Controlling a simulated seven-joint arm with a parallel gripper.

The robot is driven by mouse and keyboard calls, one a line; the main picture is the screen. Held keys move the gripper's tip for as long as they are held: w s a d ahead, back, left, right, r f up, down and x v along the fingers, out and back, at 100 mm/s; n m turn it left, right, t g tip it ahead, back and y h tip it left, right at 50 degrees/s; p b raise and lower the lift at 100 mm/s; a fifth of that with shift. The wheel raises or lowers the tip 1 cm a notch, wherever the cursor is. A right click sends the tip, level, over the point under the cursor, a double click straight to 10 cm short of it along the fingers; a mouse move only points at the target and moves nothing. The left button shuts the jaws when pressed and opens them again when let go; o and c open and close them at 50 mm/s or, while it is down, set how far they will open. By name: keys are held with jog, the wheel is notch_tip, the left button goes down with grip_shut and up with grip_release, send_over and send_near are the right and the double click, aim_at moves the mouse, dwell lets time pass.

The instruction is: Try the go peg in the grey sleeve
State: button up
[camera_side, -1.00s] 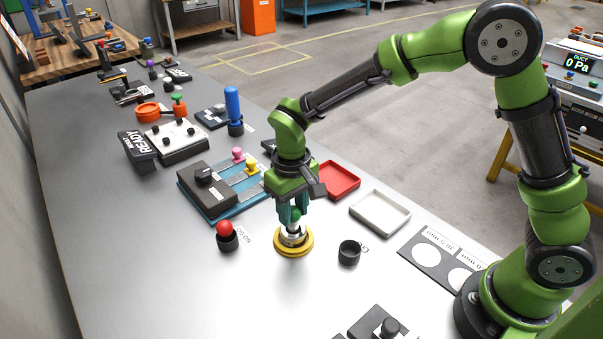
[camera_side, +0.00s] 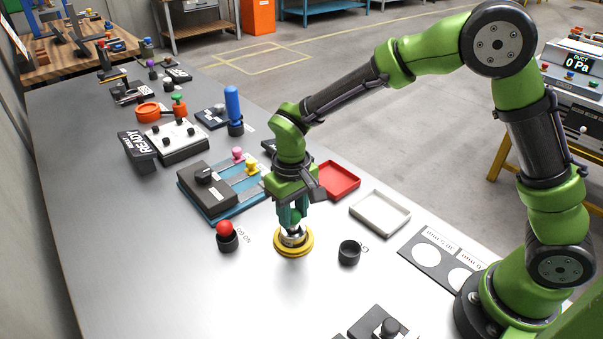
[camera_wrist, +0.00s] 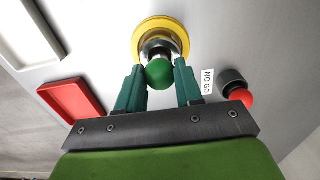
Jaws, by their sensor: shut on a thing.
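The go peg (camera_wrist: 158,73) shows its round green knob between the two fingers of my gripper (camera_wrist: 160,80). My gripper (camera_side: 292,222) is shut on this knob, directly over the grey sleeve (camera_side: 292,239). The sleeve is a silvery metal ring seated in a yellow round base (camera_side: 293,247), also seen in the wrist view (camera_wrist: 184,32). The black go holder (camera_side: 349,254) to the right stands empty.
The red-knobbed no-go peg (camera_side: 225,228) stands in its black holder left of the sleeve, close by. A red tray (camera_side: 338,180) and a white tray (camera_side: 380,213) lie behind to the right. A blue slide fixture (camera_side: 225,185) is behind left. The front-left bench is clear.

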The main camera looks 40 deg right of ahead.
jog(key=shift+f, duration=1.15)
dwell(1.8)
jog(key=shift+r, duration=0.1)
jog(key=shift+r, duration=4.15)
